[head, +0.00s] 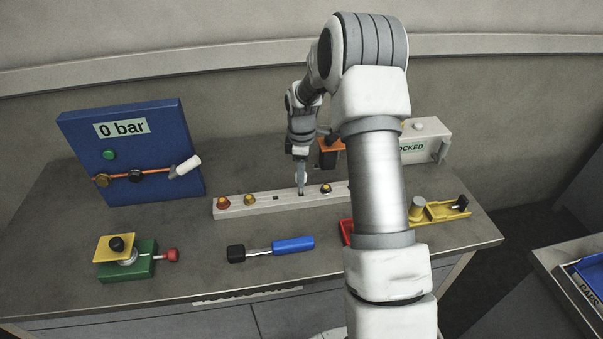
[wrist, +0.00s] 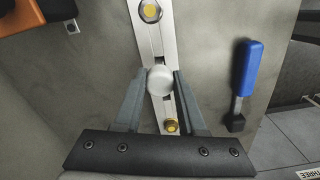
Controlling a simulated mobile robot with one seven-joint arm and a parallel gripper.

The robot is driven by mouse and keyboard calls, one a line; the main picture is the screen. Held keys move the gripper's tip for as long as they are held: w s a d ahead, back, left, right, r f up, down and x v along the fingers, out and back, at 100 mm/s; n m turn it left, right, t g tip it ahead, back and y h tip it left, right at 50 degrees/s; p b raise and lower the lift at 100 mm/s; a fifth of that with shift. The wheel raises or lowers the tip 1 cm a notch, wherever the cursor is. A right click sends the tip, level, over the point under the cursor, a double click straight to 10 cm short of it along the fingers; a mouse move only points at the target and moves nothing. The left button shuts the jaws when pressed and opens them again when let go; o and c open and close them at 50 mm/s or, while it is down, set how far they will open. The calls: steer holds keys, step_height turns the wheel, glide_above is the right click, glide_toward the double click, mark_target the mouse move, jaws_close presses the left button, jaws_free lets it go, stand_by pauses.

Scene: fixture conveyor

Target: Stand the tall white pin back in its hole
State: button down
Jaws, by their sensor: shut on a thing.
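The white pin (wrist: 160,80) shows end-on as a round white top in the wrist view, between the two fingers of my gripper (wrist: 158,86). My gripper is shut on it. In the head view my gripper (head: 300,172) points down over the pale bar (head: 236,212), near its middle. The bar also shows in the wrist view (wrist: 170,33), running under the pin, with dark openings in its top. The pin's lower end is hidden beneath its top, so I cannot tell whether it is in a hole.
A blue-handled tool (head: 293,244) lies in front. A blue panel (head: 80,135), a green block (head: 140,272) and a yellow tray (head: 446,215) stand around.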

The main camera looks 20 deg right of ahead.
steer(key=shift+f+b, duration=0.85)
steer(key=shift+f, duration=0.6)
steer(key=shift+f, duration=0.15)
steer(key=c, duration=0.8)
jaws_free()
steer(key=shift+o, duration=0.2)
steer(key=o, duration=0.5)
step_height(320, 180, up, 18)
steer(key=shift+f, duration=0.25)
